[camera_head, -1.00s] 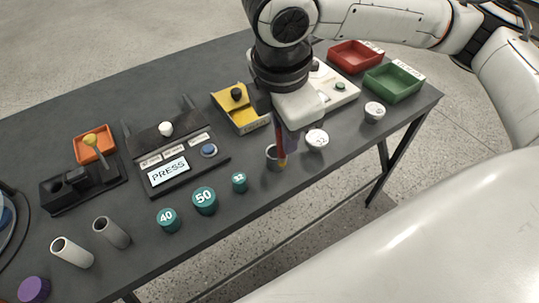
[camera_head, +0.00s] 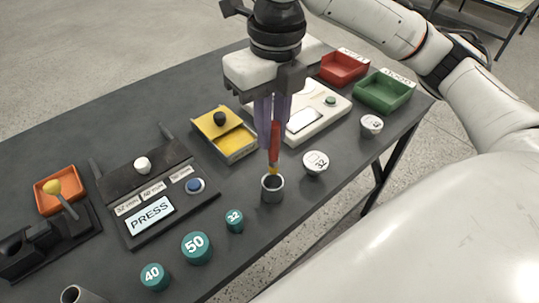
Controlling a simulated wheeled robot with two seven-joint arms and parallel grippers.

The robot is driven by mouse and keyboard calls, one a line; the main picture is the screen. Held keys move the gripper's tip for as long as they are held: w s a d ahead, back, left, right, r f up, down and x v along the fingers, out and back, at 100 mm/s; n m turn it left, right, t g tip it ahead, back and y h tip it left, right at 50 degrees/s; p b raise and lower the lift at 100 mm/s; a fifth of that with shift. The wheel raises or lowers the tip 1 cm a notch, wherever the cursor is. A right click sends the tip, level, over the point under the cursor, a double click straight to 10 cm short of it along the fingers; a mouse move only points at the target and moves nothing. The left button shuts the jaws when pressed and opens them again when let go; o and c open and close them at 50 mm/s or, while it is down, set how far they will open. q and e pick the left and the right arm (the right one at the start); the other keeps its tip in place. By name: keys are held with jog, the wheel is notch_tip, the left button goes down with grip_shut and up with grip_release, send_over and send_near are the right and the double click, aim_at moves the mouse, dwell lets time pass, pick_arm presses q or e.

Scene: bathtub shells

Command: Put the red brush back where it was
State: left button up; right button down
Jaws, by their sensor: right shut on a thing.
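The red brush (camera_head: 274,143) is held upright between the purple fingers of my right gripper (camera_head: 271,118). The brush's yellowish lower end is at or just over the mouth of a dark grey cup (camera_head: 272,189); I cannot tell whether the tip is inside the rim. My right gripper is shut on the brush's upper part, above the cup. My left gripper is not in view.
A white capped jar marked 32 (camera_head: 316,163) stands close right of the cup. Several teal caps, one marked 50 (camera_head: 196,248), stand to the left. Behind are a yellow tray (camera_head: 239,148), a white scale (camera_head: 329,121), a red bin (camera_head: 344,67) and a green bin (camera_head: 383,92).

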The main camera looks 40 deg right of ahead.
aim_at(272, 160)
notch_tip(272, 160, down, 4)
notch_tip(272, 160, down, 4)
jog(key=shift+r+b, duration=0.1)
jog(key=shift+b, duration=0.5)
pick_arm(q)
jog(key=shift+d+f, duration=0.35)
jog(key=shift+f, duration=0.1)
pick_arm(e)
jog(key=c, duration=1.7)
grip_release()
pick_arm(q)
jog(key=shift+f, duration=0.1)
